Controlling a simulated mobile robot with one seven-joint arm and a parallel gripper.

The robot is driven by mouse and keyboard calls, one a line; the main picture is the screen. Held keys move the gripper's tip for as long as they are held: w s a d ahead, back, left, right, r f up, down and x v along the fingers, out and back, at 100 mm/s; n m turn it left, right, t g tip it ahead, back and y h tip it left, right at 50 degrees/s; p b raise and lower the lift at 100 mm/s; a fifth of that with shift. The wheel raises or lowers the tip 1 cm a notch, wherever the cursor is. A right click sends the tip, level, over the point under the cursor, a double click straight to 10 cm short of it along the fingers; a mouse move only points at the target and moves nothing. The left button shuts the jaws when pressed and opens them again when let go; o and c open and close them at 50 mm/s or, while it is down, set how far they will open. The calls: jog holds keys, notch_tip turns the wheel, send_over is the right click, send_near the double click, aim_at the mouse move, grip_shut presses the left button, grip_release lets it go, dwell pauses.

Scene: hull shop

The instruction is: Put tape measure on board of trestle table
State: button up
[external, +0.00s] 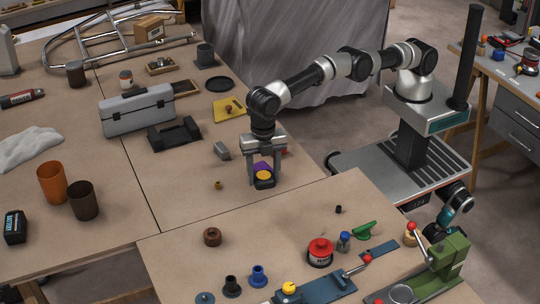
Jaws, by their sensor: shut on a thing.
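The tape measure (264,181), a small black case with a yellow round face, is between the fingers of my gripper (264,174). My gripper points down and is shut on it, low over the right edge area of the large wooden board table (185,190). I cannot tell whether the tape measure touches the board. A purple patch shows just behind it between the fingers, partly hidden. The pictures do not make clear which wooden top is the trestle table.
A grey block (221,150) and a small brass piece (218,185) lie left of my gripper. A grey toolbox (137,110) stands farther left. The front table (185,265) carries a red-topped tin (320,252), a green vise (445,262) and small parts. Bare board lies left of the brass piece.

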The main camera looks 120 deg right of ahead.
jog(key=s+a+n, duration=0.1)
jog(key=a+n, duration=0.1)
jog(key=a, duration=0.4)
jog(key=shift+s+a+f+b, duration=0.1)
jog(key=shift+f+b, duration=0.45)
jog(key=shift+f, duration=1.95)
jog(key=shift+a+f+b, duration=0.1)
jog(key=shift+f+b, duration=0.45)
jog(key=shift+f, duration=1.95)
jog(key=shift+f, duration=0.2)
jog(key=o, duration=1.2)
jog(key=shift+o, duration=0.2)
notch_tip(320, 180, up, 12)
jog(key=p, duration=0.3)
jog(key=shift+r+p, duration=0.25)
jog(key=shift+p, duration=0.15)
